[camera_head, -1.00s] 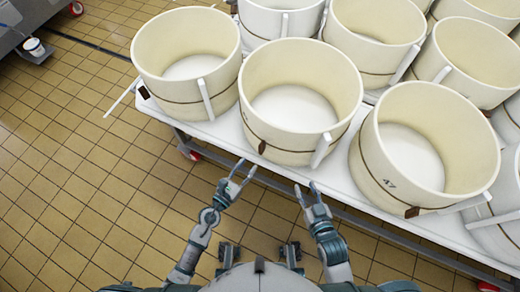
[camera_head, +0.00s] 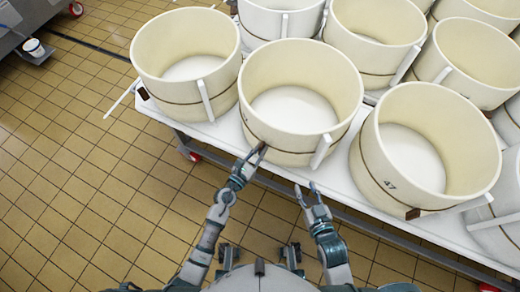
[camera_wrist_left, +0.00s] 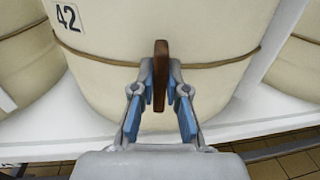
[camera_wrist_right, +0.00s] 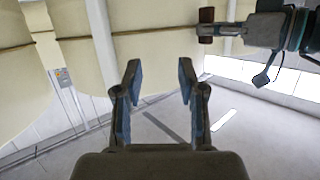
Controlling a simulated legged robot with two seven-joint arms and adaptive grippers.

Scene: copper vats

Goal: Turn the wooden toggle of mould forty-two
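Mould forty-two (camera_head: 300,100) is a cream tub with a cord round it, at the front edge of the white table. Its label "42" (camera_wrist_left: 68,16) shows in the left wrist view. The brown wooden toggle (camera_wrist_left: 160,70) stands upright across the cord. My left gripper (camera_head: 262,150) is at the toggle, its fingertips (camera_wrist_left: 161,75) close against both sides of it. In the right wrist view the toggle (camera_wrist_right: 206,25) is at the left gripper's fingertips. My right gripper (camera_head: 311,190) is open and empty, below the table edge; its fingers (camera_wrist_right: 158,85) stand apart.
Mould 47 (camera_head: 428,150) stands to the right with its own brown toggle (camera_head: 412,213). Another mould (camera_head: 186,65) stands to the left, and several more behind. The white table (camera_head: 335,178) has a narrow bare front edge. The tiled floor (camera_head: 90,170) is clear at left.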

